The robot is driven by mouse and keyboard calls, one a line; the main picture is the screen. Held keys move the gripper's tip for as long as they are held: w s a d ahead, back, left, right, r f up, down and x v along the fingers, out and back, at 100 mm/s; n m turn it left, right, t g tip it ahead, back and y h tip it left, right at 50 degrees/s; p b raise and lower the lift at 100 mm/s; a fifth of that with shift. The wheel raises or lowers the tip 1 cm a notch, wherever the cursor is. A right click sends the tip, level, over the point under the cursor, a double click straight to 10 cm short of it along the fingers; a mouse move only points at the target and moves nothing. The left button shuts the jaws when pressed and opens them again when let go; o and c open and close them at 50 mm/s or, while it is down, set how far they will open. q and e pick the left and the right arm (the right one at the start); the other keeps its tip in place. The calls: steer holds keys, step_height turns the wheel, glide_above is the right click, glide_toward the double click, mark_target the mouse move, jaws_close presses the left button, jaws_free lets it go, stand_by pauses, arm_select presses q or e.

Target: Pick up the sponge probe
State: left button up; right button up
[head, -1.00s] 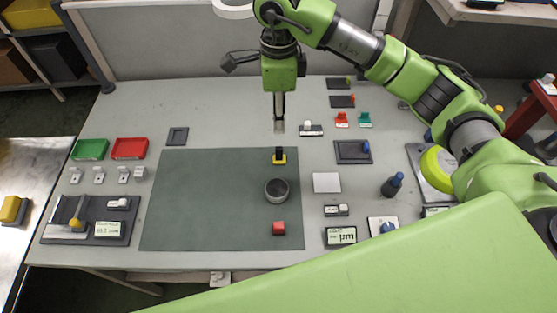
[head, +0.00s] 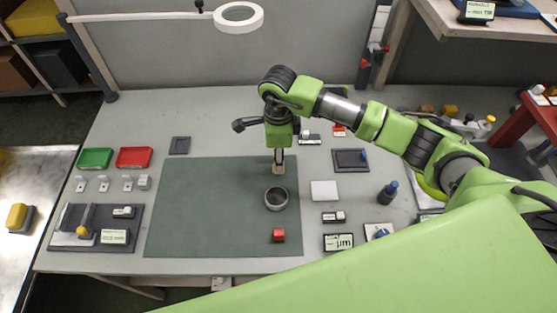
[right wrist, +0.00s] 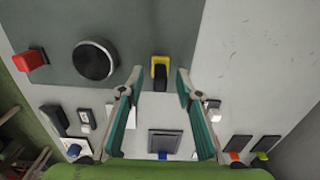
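A small yellow piece with a black upright grip, likely the sponge probe (right wrist: 160,73), stands on the dark green mat (head: 200,215). In the right wrist view it shows between and just beyond my right gripper's fingertips (right wrist: 160,82). The fingers are spread apart, with a gap on both sides of it. In the head view my right gripper (head: 279,170) points down over the mat's back edge and mostly hides the piece. I cannot tell the exact height left between them. My left gripper is not in view.
A dark round cup (head: 276,198) and a red block (head: 279,235) stand on the mat in front of the gripper. A white square (head: 324,191) and a dark tray (head: 350,160) lie to the right. The mat's left half is clear.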

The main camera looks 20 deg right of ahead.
steer(key=shift+f, duration=0.7)
jaws_close()
steer(key=shift+r, duration=0.15)
